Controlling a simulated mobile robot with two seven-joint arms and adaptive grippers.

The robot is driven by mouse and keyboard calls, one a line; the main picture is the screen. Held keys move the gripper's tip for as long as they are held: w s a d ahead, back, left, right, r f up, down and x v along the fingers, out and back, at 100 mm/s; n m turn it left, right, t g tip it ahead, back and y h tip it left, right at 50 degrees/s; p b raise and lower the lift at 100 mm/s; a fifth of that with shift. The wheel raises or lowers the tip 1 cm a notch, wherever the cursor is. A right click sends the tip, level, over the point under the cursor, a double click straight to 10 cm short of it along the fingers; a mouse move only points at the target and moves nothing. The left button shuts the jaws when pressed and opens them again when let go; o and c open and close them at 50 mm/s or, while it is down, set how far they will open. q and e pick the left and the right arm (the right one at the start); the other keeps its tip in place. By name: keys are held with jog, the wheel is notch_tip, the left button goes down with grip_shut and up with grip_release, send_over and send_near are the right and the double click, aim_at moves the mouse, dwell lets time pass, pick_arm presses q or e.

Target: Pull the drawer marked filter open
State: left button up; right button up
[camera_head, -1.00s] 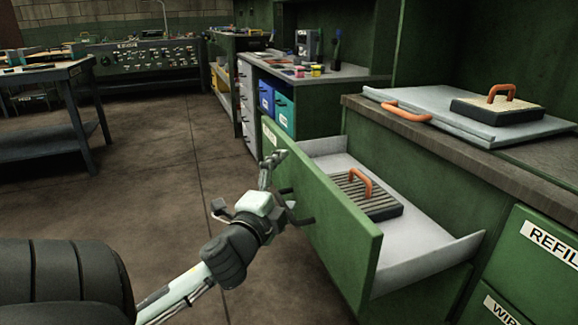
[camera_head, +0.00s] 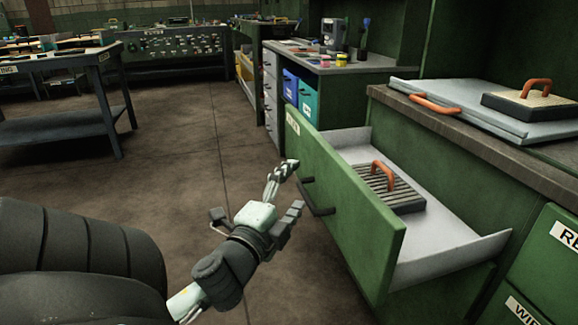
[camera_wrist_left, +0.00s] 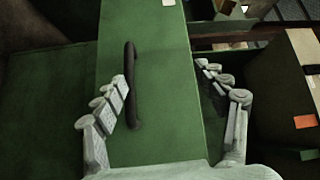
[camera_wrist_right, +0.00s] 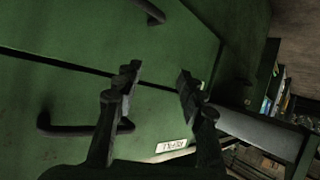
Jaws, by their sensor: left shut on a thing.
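A green drawer (camera_head: 340,215) stands pulled out, with a white label (camera_head: 293,122) too small to read at its far end. I cannot confirm that it says filter. Its dark bar handle (camera_head: 318,197) is on the front. It also shows in the left wrist view (camera_wrist_left: 133,85). My left gripper (camera_head: 284,190) is in front of it, with pale fingers spread wide. In the left wrist view one finger is beside the handle, the other well to its right, and neither is closed around it. My right gripper (camera_wrist_right: 158,78) shows only in its wrist view, fingers apart and empty, before green drawer fronts.
In the drawer lies a ribbed dark block (camera_head: 378,188) with an orange handle. A grey panel (camera_head: 470,105) and another handled block (camera_head: 535,103) lie on the counter. Other closed drawers are at right. A dark table (camera_head: 60,105) stands at left. Floor between is clear.

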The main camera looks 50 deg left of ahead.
pick_arm(q)
jog(key=shift+s+d+r, duration=0.25)
jog(key=shift+s+r, duration=0.05)
jog(key=shift+r, duration=0.25)
jog(key=shift+s+d+r, duration=0.2)
jog(key=shift+s+r, duration=0.05)
jog(key=shift+r, duration=0.25)
jog(key=c, duration=0.4)
jog(key=shift+s+d+f+p, duration=0.4)
jog(key=shift+s+f+p, duration=0.1)
jog(key=shift+s+f, duration=0.15)
pick_arm(e)
jog(key=shift+s+r, duration=0.1)
jog(key=shift+r, duration=0.75)
jog(key=shift+d, duration=0.1)
jog(key=shift+r, duration=0.2)
